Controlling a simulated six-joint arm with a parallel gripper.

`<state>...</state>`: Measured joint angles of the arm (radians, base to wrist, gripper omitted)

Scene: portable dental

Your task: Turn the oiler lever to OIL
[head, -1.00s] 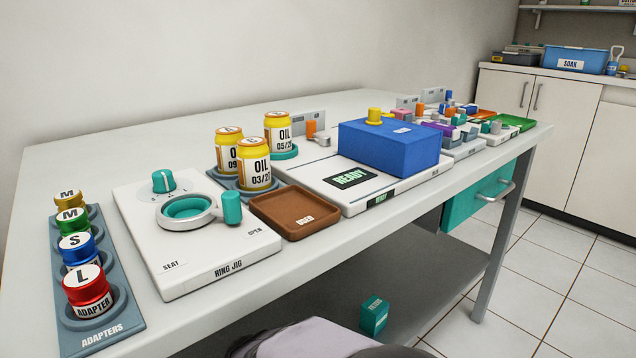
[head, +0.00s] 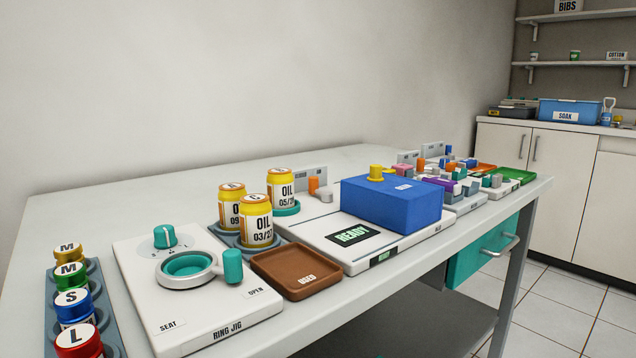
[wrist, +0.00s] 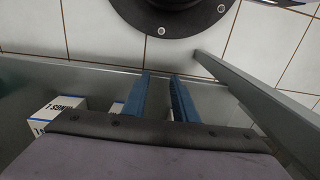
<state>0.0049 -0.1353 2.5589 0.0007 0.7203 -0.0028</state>
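A blue box-shaped unit (head: 392,204) with a yellow knob (head: 376,172) on top sits on a white base with a "READY" display (head: 353,235). At its left rear is a small lever with an orange upright grip (head: 313,186) and a grey rounded part (head: 324,195). Its setting labels are too small to read, and I cannot tell whether it is the oiler lever. My gripper (wrist: 159,88) shows only in the wrist view. Its two blue fingers are apart with nothing between them, low over a grey surface and tiled floor, away from the worktop items.
Yellow OIL cans (head: 256,222), a brown USED tray (head: 297,270) and the white ring jig (head: 195,312) stand left of the blue unit. Coloured adapters (head: 72,305) line the left edge. White boxes (wrist: 58,112) lie near my gripper. A grey bar (wrist: 240,88) runs to its right.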

